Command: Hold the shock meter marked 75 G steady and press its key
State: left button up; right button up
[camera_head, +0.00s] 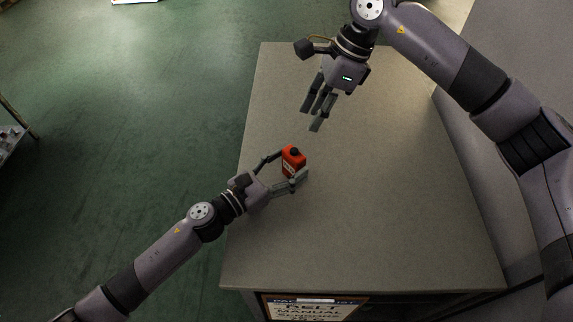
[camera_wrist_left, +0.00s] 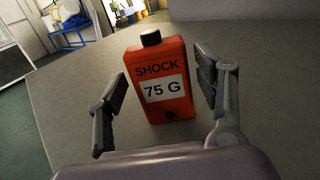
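The red shock meter (camera_head: 290,168) stands upright on the grey table. In the left wrist view the meter (camera_wrist_left: 150,60) faces me with the words SHOCK and 75 G. My left gripper (camera_head: 285,172) is open, one finger on each side of the meter; in the left wrist view a gap shows at both sides. My right gripper (camera_head: 313,117) hangs above and beyond the meter, empty; its finger gap is unclear from this angle.
The grey table top (camera_head: 370,180) is otherwise clear. A sign (camera_head: 310,308) with partly readable text is at the table's near edge. A large grey surface (camera_head: 480,150) lies along the right side. Green floor (camera_head: 120,120) is open to the left.

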pick_arm(q)
jog(key=c, duration=0.9)
jog(key=shift+c, duration=0.4)
pick_arm(e)
grip_shut()
dwell(0.8)
